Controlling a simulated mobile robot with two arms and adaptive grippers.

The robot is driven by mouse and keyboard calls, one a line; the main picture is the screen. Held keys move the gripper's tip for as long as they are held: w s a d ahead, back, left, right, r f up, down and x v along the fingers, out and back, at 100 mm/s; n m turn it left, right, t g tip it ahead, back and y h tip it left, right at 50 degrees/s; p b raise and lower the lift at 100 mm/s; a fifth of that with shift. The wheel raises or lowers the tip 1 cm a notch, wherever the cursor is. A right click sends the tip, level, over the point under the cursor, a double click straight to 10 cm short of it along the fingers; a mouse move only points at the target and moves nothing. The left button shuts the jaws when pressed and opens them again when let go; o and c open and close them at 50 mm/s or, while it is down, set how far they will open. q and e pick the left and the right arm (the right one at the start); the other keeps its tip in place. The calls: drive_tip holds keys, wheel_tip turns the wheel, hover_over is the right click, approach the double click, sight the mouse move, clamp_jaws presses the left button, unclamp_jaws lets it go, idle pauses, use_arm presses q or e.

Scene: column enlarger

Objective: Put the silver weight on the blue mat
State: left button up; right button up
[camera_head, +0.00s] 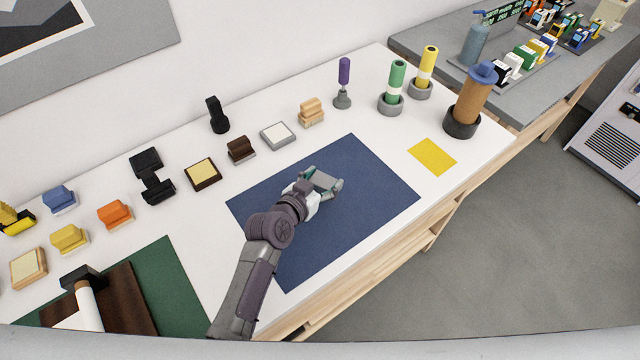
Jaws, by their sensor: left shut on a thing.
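The blue mat (352,227) lies flat on the white table and is bare apart from my left arm over it. My left gripper (325,184) is over the upper middle of the mat and shut on a small grey thing. The gripper hides most of that thing, so I cannot tell for sure that it is the silver weight. No silver weight shows clearly elsewhere on the table. I cannot tell whether the held thing touches the mat. My right gripper is not in view.
Several stamps, including an orange one (115,214), stand left of and behind the mat. A yellow square (432,157) lies to the right, near a brown cylinder with a blue top (473,97). A green mat (178,290) bears a dark board. The table's front edge is close.

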sight(323, 188)
use_arm(q)
wheel_tip(323, 188, down, 3)
drive_tip(key=shift+s+d+r+b, duration=0.1)
drive_tip(key=shift+s+b, duration=0.05)
drive_tip(key=shift+b, duration=0.8)
drive_tip(key=shift+w, duration=0.4)
drive_tip(key=shift+s, duration=0.1)
drive_tip(key=o, duration=1.2)
drive_tip(key=shift+s+f, duration=0.15)
drive_tip(key=shift+f, duration=0.1)
drive_tip(key=shift+o, duration=1.8)
drive_tip(key=shift+r, duration=0.25)
drive_tip(key=shift+s+a, duration=0.3)
drive_tip(key=b+v, duration=0.1)
drive_tip(key=v, duration=0.9)
drive_tip(key=shift+s+a, duration=0.15)
drive_tip(key=shift+s, duration=0.05)
drive_tip(key=shift+s+a+r, duration=0.15)
drive_tip(key=shift+s+r, duration=0.1)
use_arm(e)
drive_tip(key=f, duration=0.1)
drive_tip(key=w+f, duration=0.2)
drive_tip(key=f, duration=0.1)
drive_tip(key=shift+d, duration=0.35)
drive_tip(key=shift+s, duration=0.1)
